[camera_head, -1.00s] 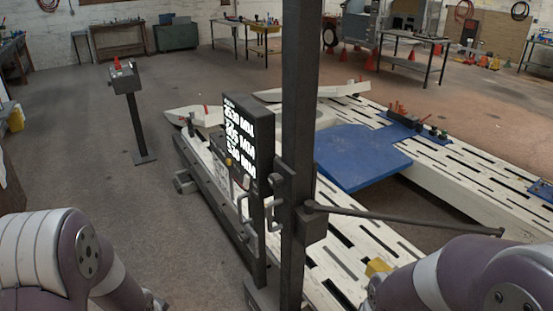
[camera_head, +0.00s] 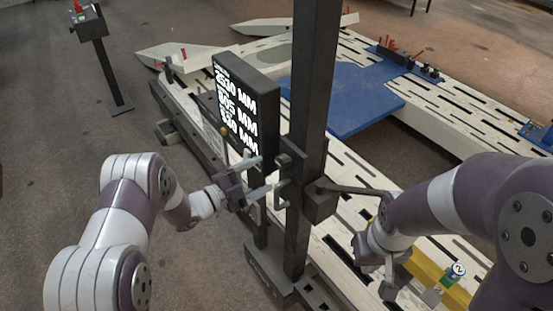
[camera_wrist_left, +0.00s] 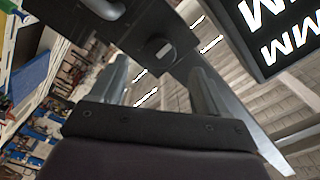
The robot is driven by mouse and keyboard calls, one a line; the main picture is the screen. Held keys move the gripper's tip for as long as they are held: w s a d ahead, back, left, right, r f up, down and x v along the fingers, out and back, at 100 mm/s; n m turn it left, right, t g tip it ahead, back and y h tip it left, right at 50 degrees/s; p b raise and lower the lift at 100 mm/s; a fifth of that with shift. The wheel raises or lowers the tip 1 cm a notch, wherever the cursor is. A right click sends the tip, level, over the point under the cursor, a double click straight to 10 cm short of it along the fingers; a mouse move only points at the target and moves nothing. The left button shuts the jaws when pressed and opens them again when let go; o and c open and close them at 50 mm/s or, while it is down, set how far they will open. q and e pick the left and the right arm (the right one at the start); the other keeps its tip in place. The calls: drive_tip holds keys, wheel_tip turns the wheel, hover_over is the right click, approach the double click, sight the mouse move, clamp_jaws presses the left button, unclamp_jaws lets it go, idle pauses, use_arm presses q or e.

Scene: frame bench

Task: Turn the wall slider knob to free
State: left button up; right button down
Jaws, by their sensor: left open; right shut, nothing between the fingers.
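A dark round knob (camera_wrist_left: 155,47) with a small pale mark shows in the left wrist view, on a dark metal part ahead of my left gripper. The fingers appear apart from the knob. My right gripper (camera_head: 388,290) is shut and empty, low at the right.
A black display panel (camera_head: 245,100) with white figures stands just left of the post. A dark arm (camera_head: 352,189) juts right from the post's box (camera_head: 319,203). A yellow beam (camera_head: 428,270) lies near my right gripper.

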sight(279, 165)
use_arm(q)
drive_tip(key=p+x, duration=0.1)
drive_tip(key=x, duration=0.4)
drive_tip(key=shift+w+d, duration=0.15)
drive_tip(key=shift+w, duration=0.1)
drive_tip(key=shift+d+r+p, duration=0.1)
drive_tip(key=shift+d+p, duration=0.25)
drive_tip(key=shift+d, duration=0.15)
drive_tip(key=shift+w+a+f, duration=0.15)
drive_tip(key=shift+w+f, duration=0.05)
drive_tip(key=shift+w, duration=0.1)
drive_tip(key=c, duration=1.1)
drive_tip(key=shift+o, duration=0.3)
